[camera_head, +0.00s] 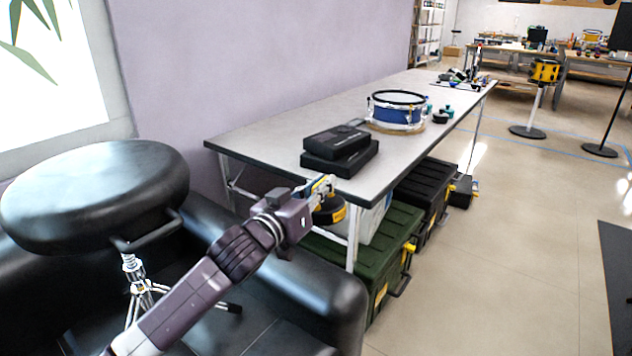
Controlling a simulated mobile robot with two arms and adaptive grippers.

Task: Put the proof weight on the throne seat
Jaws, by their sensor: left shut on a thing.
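The throne seat (95,190) is a round black padded cushion on a chrome stand at the left, with its top bare. My left gripper (322,192) reaches in from the lower left and is shut on a small black and yellow piece, which looks like the proof weight (330,214). The gripper partly hides this piece. It hangs in front of the table's near corner, well to the right of the throne seat. My right gripper is not in view.
A long grey table (270,125) carries black cases (340,150) and a blue drum (397,110). Green and black crates (385,250) stand beneath it. A black couch (310,285) lies below my left arm.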

